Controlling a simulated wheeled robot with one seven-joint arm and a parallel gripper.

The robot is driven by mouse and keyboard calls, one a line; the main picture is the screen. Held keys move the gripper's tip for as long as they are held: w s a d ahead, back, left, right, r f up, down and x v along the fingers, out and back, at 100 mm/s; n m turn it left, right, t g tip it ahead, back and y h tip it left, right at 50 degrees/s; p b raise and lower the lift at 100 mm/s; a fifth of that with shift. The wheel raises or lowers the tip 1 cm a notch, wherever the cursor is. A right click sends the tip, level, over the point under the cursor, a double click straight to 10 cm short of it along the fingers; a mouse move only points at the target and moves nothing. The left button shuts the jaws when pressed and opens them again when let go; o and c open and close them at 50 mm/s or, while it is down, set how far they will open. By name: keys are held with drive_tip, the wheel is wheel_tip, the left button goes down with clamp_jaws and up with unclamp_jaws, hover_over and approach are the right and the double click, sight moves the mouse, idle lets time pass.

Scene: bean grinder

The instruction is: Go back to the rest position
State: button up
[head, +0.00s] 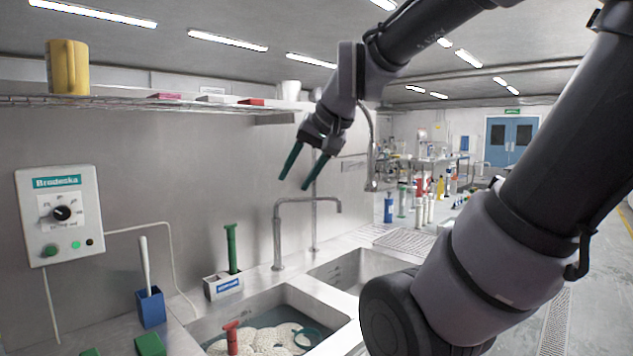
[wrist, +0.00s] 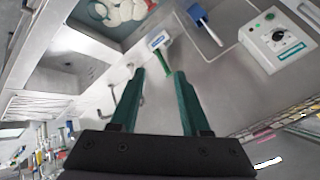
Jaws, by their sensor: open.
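My gripper (head: 304,166) is open and empty, raised in the air over the sink area with its two green fingers apart and pointing down. In the wrist view the fingers (wrist: 158,82) also stand apart with nothing between them. The tall green-handled tool (head: 232,248) stands in a small white holder (head: 222,286) behind the left sink, below and to the left of my gripper. The control box (head: 60,215) marked Brodeska, with a black dial and green buttons, hangs on the wall at the left.
The left sink (head: 335,319) holds water, pale lumps and a red-handled tool (head: 232,338). A metal faucet (head: 277,235) rises below my gripper. A blue holder (head: 151,307) stands on the counter. Bottles (head: 389,208) stand farther back.

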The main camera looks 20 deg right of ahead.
drive_tip(key=shift+h, duration=0.4)
drive_tip(key=s, duration=0.1)
drive_tip(key=s+d, duration=0.1)
drive_tip(key=s, duration=0.1)
drive_tip(key=s+d+f, duration=0.1)
drive_tip(key=shift+s, duration=0.25)
